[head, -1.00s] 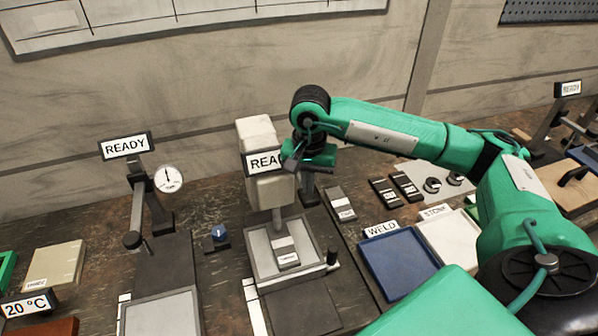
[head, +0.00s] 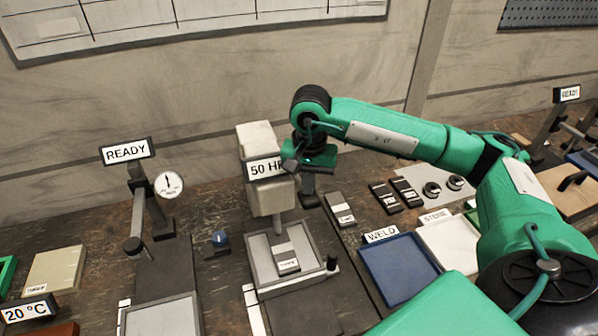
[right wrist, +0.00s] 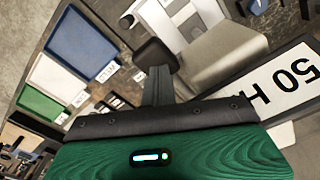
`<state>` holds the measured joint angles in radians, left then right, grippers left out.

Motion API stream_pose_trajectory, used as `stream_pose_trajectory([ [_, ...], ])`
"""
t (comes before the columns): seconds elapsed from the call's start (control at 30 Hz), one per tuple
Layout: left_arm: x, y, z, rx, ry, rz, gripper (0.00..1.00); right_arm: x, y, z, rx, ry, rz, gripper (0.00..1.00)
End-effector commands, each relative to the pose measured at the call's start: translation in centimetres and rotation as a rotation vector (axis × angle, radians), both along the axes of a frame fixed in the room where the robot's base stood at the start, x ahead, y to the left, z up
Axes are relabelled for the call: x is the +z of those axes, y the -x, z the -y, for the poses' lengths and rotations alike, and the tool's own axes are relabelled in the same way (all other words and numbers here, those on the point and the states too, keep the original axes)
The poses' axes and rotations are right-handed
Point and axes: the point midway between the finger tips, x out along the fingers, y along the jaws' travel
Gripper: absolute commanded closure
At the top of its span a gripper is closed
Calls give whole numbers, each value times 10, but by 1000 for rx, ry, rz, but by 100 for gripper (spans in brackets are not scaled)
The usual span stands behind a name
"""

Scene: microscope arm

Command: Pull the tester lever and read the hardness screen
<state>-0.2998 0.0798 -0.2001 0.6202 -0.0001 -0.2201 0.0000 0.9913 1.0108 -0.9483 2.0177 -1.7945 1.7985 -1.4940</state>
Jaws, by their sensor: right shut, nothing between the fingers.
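The hardness tester has a pale head (head: 262,147) on a column above a grey stage (head: 258,262). A small specimen block (head: 287,258) rests on the stage. The tester's screen (head: 262,169) reads "50 H", its right end hidden by my right gripper; the right wrist view also shows the screen (right wrist: 280,80). My right gripper (head: 309,199) is shut and empty, just right of the head and screen. In the right wrist view its fingers (right wrist: 156,60) point towards the stage area. I cannot clearly make out the lever or whether the fingers touch it. My left gripper is out of view.
A dial-gauge stand (head: 168,185) with a "READY" sign (head: 127,151) stands left. My right arm spans the right side.

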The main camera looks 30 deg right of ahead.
Motion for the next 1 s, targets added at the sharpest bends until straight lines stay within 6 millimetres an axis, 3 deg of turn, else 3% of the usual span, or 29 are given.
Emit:
stream_pose_trajectory([
  [0.5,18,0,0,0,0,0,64,41,1,-1,2,-1,-1,100],
  [0.87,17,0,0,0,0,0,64,43,0,-1,2,-1,-1,100],
  [1.0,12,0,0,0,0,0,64,52,0,-1,1,-1,1,100],
])
